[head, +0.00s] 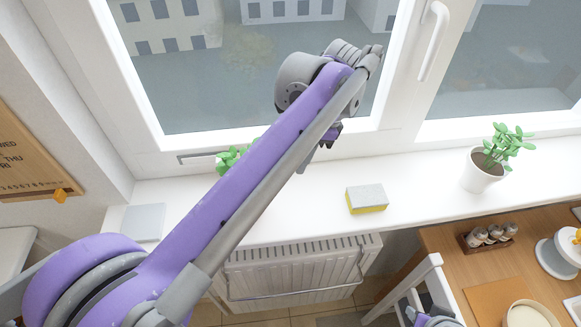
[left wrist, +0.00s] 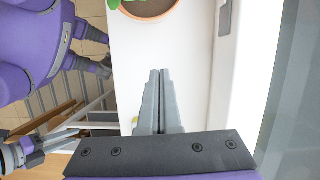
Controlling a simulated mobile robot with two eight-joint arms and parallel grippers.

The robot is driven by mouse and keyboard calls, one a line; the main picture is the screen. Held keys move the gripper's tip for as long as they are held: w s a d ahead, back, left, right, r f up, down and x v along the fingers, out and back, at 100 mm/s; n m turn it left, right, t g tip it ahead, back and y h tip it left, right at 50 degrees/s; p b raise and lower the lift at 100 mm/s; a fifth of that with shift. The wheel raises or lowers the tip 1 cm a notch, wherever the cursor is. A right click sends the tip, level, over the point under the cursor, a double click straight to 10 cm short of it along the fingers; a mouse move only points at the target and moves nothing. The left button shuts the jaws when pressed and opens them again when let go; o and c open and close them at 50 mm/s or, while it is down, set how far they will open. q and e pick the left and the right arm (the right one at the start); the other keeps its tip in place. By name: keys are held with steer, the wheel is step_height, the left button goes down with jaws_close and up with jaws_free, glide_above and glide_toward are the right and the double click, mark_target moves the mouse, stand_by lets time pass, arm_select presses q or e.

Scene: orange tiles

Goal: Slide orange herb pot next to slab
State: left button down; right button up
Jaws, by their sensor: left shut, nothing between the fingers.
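The orange herb pot (left wrist: 152,12) shows at the top edge of the left wrist view, on the white sill, with green leaves above it. In the head view my left arm hides the pot and only its leaves (head: 229,160) show. A pale grey square slab (head: 143,222) lies flat at the left end of the sill. My left gripper (head: 306,169) is shut and empty, low over the sill to the right of the plant. Its closed fingers (left wrist: 160,75) point toward the pot, with a gap between. Part of my right gripper (head: 432,317) shows at the bottom; its fingers are unclear.
A grey and yellow sponge (head: 367,198) lies on the sill right of my left gripper. A white-potted plant (head: 483,171) stands farther right. The window frame borders the sill behind. A radiator (head: 290,270) is below, and a wooden table (head: 450,245) is at right.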

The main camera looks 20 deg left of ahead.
arm_select(q)
steer(key=x, duration=0.8)
steer(key=shift+s+f+b, duration=0.2)
steer(key=shift+f+b, duration=0.05)
steer(key=shift+b, duration=0.05)
steer(key=s+a, duration=0.2)
steer(key=shift+a+f, duration=0.35)
steer(key=shift+f, duration=0.05)
steer(key=shift+s+a, duration=0.2)
steer(key=shift+a, duration=0.25)
steer(key=s+a, duration=0.3)
steer(key=a, duration=0.1)
steer(key=s+a, duration=0.2)
steer(key=a, duration=0.2)
steer(key=s+a+p, duration=0.1)
steer(key=s+a, duration=0.2)
steer(key=a, duration=0.1)
steer(key=shift+s+a, duration=0.1)
steer(key=shift+s, duration=0.25)
